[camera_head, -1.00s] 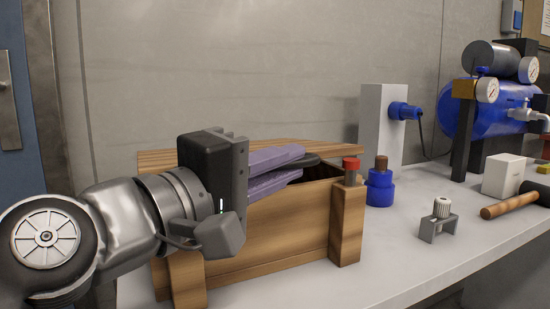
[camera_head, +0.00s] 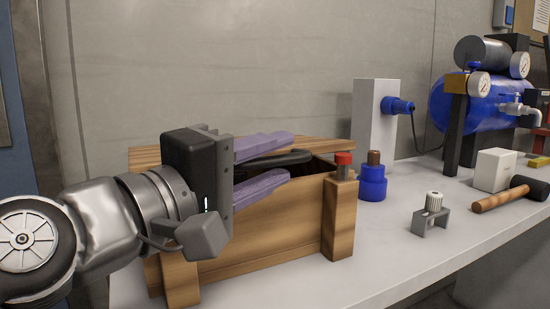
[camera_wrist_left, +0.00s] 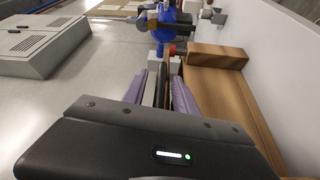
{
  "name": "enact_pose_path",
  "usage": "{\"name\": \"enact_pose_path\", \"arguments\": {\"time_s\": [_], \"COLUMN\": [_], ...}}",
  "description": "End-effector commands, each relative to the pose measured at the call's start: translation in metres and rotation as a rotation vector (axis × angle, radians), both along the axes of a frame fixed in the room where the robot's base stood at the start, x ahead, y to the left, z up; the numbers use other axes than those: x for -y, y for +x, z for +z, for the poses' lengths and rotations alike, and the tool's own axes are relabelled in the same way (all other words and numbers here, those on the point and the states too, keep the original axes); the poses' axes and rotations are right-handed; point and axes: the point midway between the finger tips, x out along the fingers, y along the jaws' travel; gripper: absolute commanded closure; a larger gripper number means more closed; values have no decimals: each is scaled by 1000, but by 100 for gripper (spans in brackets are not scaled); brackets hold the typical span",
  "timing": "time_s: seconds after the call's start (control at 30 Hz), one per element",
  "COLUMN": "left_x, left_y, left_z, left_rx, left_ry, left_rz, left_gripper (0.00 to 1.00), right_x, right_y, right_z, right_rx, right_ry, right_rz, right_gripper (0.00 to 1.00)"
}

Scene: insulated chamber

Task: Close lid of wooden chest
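The wooden chest (camera_head: 265,243) stands on the light worktop. Its dark interior shows between the front wall and the wood at the back, so it is open. The raised back wood, seemingly its lid (camera_head: 320,143), is partly hidden by my gripper; it also shows at the right in the wrist view (camera_wrist_left: 225,90). My left gripper (camera_head: 288,157) is over the chest opening, its two purple fingers spread apart. A black bar (camera_head: 270,162) shows between the fingers in the head view; I cannot tell whether they touch it. My right gripper is not in view.
A red-capped piece (camera_head: 343,165) sits at the chest's right front post. Right of it are a blue cylinder (camera_head: 373,183), a white box (camera_head: 373,120), a small grey clamp (camera_head: 432,215), a hammer (camera_head: 500,198) and a blue tank (camera_head: 480,105).

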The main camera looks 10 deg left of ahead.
Motion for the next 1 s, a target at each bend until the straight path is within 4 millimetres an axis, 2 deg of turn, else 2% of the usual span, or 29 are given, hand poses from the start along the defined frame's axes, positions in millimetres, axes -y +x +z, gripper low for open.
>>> {"name": "enact_pose_path", "arguments": {"time_s": [0.3, 0.43, 0.77, 1.0], "left_x": [-25, -34, -36, -36], "left_y": [-43, -56, -60, -60], "left_z": [-1, -3, -5, -5], "left_rx": [3, 1, -1, -1], "left_ry": [-2, -1, -1, -1], "left_rz": [1, 1, 0, 0], "left_gripper": [66, 66, 66, 85], "right_x": [-1, -1, -1, -1], "right_y": [-2, -2, -2, -2], "right_z": [11, 13, 13, 13], "right_rx": [-1, -1, -1, -1], "right_ry": [-2, -3, -3, -3], "right_rz": [1, 1, 2, 2], "right_gripper": [64, 64, 64, 64]}}
